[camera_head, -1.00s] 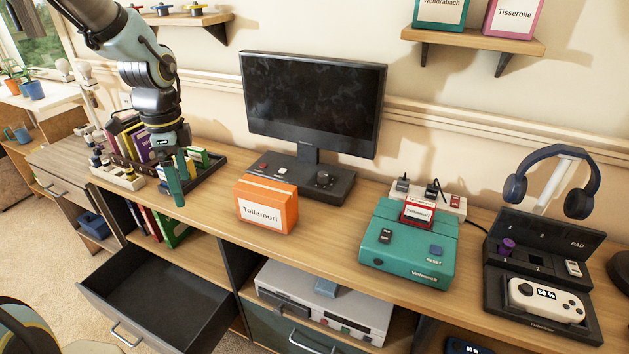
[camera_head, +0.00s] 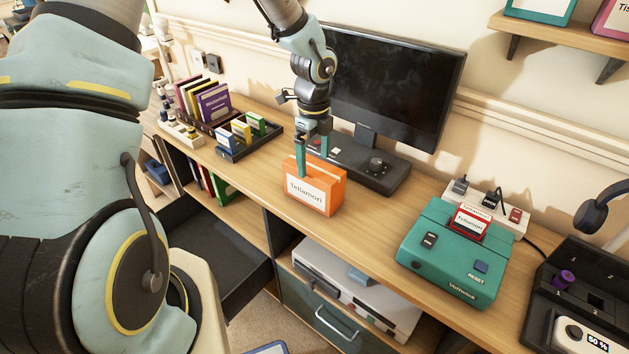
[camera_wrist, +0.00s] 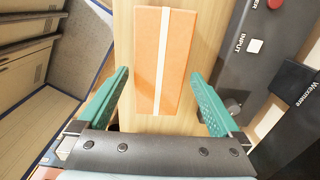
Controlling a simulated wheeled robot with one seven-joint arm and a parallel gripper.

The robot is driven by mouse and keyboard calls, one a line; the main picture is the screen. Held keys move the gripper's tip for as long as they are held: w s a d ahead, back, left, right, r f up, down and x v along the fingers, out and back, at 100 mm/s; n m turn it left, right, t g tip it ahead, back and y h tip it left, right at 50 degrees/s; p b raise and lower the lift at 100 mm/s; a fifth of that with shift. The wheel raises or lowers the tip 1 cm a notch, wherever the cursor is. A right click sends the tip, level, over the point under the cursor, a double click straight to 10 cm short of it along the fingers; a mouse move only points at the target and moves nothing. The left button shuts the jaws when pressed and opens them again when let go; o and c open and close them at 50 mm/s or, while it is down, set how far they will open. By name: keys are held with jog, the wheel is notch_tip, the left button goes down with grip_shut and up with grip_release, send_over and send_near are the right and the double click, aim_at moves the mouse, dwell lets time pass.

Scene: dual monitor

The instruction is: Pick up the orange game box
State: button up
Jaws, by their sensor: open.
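The orange game box (camera_head: 314,190), with a white "Tellamori" label, stands upright on the wooden desk in front of the monitor. In the wrist view its orange top (camera_wrist: 164,58) with a pale stripe lies between and ahead of the two fingers. My gripper (camera_head: 312,162) is above the box's back and left part, its teal fingers pointing down. In the wrist view the gripper (camera_wrist: 162,95) is open, with a finger on each side of the box and a gap to each. The box's far side is hidden in the head view.
The monitor (camera_head: 390,85) and its dark base (camera_head: 380,178) stand close behind the box. A teal console (camera_head: 455,250) is to the right, a dark tray of small boxes (camera_head: 240,150) to the left. An open drawer (camera_head: 215,245) juts out below. Desk between box and console is clear.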

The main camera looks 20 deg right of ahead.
aim_at(314, 166)
jog(key=shift+f, duration=1.8)
jog(key=c, duration=1.3)
